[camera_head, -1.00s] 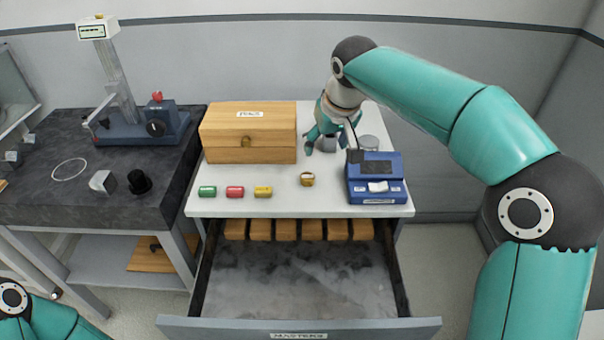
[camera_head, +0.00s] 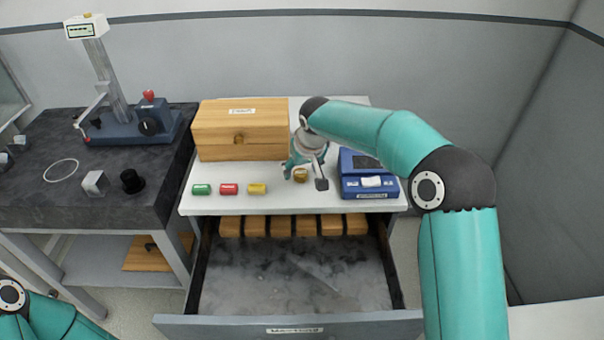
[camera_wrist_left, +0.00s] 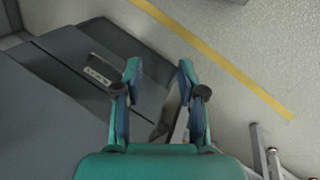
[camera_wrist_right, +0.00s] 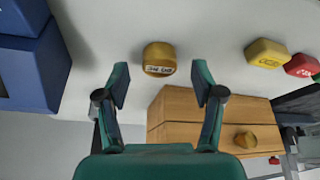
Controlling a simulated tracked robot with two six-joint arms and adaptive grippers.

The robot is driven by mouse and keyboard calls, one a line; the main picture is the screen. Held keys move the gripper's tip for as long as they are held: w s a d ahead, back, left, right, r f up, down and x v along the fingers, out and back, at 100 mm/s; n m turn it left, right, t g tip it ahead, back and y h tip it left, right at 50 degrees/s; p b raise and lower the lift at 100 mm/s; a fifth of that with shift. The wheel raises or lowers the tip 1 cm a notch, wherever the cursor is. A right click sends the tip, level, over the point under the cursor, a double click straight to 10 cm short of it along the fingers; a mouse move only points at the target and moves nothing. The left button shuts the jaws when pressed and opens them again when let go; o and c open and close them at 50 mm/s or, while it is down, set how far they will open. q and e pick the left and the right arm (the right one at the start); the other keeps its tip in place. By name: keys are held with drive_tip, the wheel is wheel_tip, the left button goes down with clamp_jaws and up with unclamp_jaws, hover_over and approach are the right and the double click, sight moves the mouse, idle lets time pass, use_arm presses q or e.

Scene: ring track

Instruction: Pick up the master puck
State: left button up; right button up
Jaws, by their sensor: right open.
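A brass-coloured round puck (camera_head: 301,175) with a white label stands on the white worktop. It is the likeliest master puck, but I cannot read its label surely. In the right wrist view the puck (camera_wrist_right: 159,59) stands ahead of the gap between my fingers, apart from both. My right gripper (camera_head: 305,173) is open and empty above and beside the puck, covering part of its surroundings in the head view. The right wrist view shows my right gripper's spread fingers (camera_wrist_right: 161,88). My left gripper (camera_wrist_left: 160,75) is open and empty, away from the worktop.
Green (camera_head: 202,189), red (camera_head: 229,189) and yellow (camera_head: 257,189) pieces lie left of the puck. A wooden box (camera_head: 215,140) stands behind them. A blue device (camera_head: 368,190) stands at right. An open drawer (camera_head: 290,321) juts out below the worktop.

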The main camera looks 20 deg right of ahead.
drive_tip(key=shift+w+f, duration=0.25)
drive_tip(key=shift+f, duration=0.3)
clamp_jaws()
drive_tip(key=shift+r, duration=0.1)
